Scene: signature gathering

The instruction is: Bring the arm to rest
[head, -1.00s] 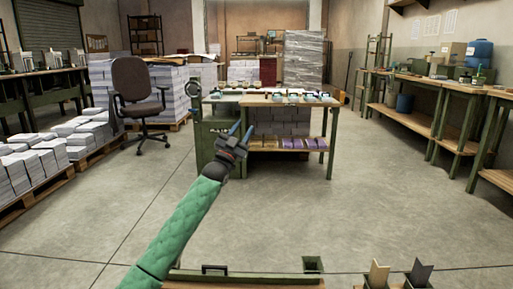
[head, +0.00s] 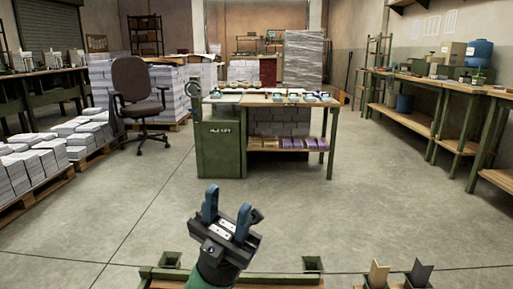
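My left gripper (head: 228,216) is in the lower middle of the head view, with its two blue fingers pointing up and standing apart. Nothing shows between the fingers. Its green-sleeved arm runs down out of the picture at the bottom edge. The gripper is over the near wooden bench edge and the bare floor beyond it. My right gripper does not show in the head view.
A green-framed worktable (head: 268,98) with small items stands ahead, beside a green cabinet (head: 221,150). An office chair (head: 138,90) and paper stacks (head: 85,130) are at left. Long benches (head: 440,84) line the right wall. The middle floor (head: 330,215) is clear.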

